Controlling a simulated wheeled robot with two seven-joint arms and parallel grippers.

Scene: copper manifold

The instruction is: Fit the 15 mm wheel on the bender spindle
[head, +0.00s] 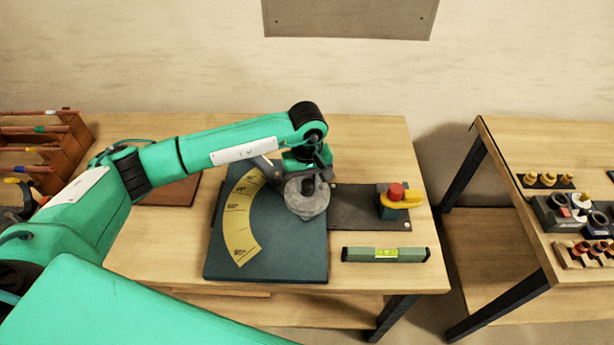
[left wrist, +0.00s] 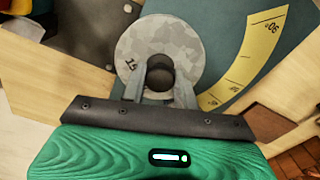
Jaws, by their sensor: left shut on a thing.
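The grey wheel (head: 306,203) is over the right part of the blue-grey bender plate (head: 290,262), below my left gripper. In the left wrist view the wheel (left wrist: 196,50) is a mottled disc marked 15, with a dark round hub or post (left wrist: 160,72) at its middle. My left gripper (head: 308,180) is shut on the wheel's middle; its two fingers (left wrist: 158,88) stand on either side of the dark hub. The spindle cannot be told apart from the hub, and I cannot tell whether the wheel is seated or just above the plate. My right gripper is not in view.
A yellow angle scale (head: 240,222) lies on the plate. A dark strip carries a red knob (head: 396,190) and yellow lever. A green spirit level (head: 386,254) lies in front. A wooden rack (head: 60,150) stands at left. A second table (head: 540,215) with fittings stands at right.

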